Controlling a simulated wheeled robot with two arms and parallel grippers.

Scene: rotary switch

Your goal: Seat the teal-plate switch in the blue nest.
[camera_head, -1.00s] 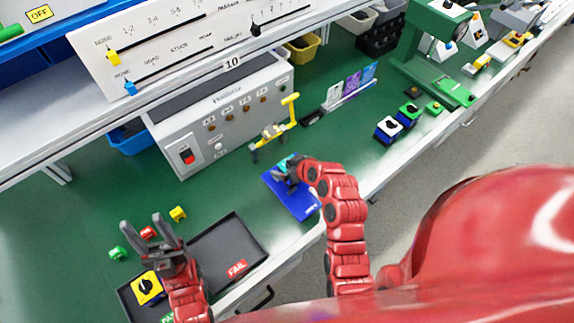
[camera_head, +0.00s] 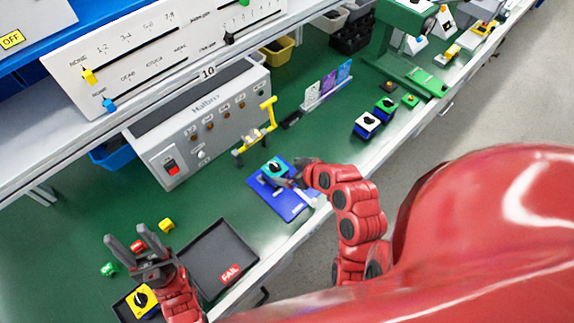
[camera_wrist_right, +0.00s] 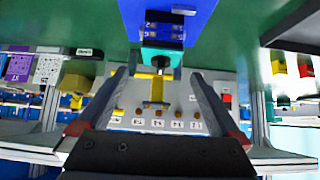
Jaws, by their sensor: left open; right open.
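The teal-plate switch (camera_head: 273,168), with a dark knob, is on the far left part of the blue nest board (camera_head: 291,208). In the right wrist view the teal switch (camera_wrist_right: 160,56) is at the end of the blue board (camera_wrist_right: 196,28); I cannot tell whether it sits fully down. My right gripper (camera_head: 289,181) is open and just to the right of the switch. In the wrist view its fingers (camera_wrist_right: 158,76) are spread either side of the switch, apparently clear of it. My left gripper (camera_head: 128,246) is open and empty above the table at the left.
A grey tester box (camera_head: 200,125) with a yellow clamp lever (camera_head: 268,112) stands behind the nest. A black tray (camera_head: 218,255) with a FAIL label lies at front left, a yellow switch (camera_head: 141,301) near it. Blue (camera_head: 367,125) and green (camera_head: 385,108) switches stand at the right.

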